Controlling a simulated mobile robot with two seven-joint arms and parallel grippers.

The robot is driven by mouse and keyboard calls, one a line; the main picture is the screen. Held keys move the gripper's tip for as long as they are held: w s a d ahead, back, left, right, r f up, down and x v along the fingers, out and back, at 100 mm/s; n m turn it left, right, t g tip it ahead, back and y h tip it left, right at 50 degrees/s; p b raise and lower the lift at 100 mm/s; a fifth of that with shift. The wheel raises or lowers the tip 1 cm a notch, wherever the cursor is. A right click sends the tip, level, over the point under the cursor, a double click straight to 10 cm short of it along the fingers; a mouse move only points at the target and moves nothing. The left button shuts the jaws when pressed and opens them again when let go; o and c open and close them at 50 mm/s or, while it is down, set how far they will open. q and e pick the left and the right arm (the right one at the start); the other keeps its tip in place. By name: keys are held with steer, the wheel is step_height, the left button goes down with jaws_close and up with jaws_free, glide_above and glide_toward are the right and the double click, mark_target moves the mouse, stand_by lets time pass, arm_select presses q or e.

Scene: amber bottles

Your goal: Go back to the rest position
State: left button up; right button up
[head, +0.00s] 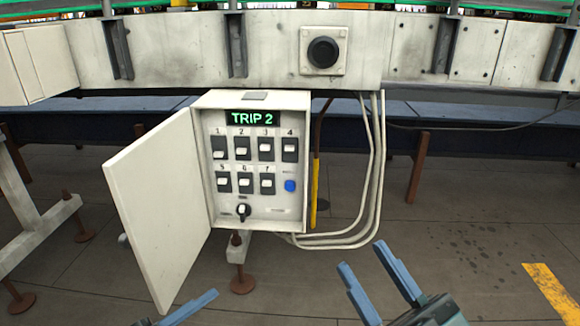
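My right gripper (362,255) comes in from the bottom right. Its two blue fingers are spread, with only floor showing between them. My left gripper (205,298) shows only in part at the bottom edge, below the open panel door; one blue finger is clear and the rest is cut off or hidden. Both grippers are apart from the panel in the picture. The grey switch panel (279,212) has a lit display (252,118) reading "TRIP 2", numbered switches, a blue button (290,186) and a black rotary knob (243,210).
The panel's white door (158,212) stands open to the left, close to my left gripper. Grey cables (372,170) loop down at the panel's right. A conveyor frame (180,45) runs across the back. Floor at the right is open, with a yellow stripe (550,290).

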step_height(320, 180, down, 4)
steer(key=s+m+g+h+p, duration=0.1)
steer(key=m+g+h+p, duration=0.1)
steer(key=m+h+p, duration=0.3)
arm_select(q)
steer(key=a+r+n+g+y+p, duration=0.2)
steer(key=a+r+n+y+p, duration=0.3)
steer(key=p, duration=3.2)
step_height(320, 180, up, 8)
steer(key=n+y, duration=0.7)
steer(key=n, duration=0.2)
steer(key=shift+s+n+y, duration=0.25)
steer(key=shift+n+y, duration=0.05)
steer(key=shift+n, duration=0.1)
arm_select(e)
steer(key=s+d+r+m+g+h, duration=0.1)
steer(key=s+d+r+g+h, duration=0.1)
steer(key=d+r+g+h, duration=0.2)
step_height(320, 180, up, 6)
steer(key=d+g, duration=0.1)
steer(key=g, duration=0.2)
steer(key=shift+r+m+g+h, duration=0.2)
steer(key=shift+m+g+h, duration=0.1)
steer(key=shift+m, duration=0.1)
arm_select(q)
steer(key=shift+f, duration=0.1)
steer(key=shift+c, duration=0.5)
arm_select(e)
steer(key=shift+s, duration=0.1)
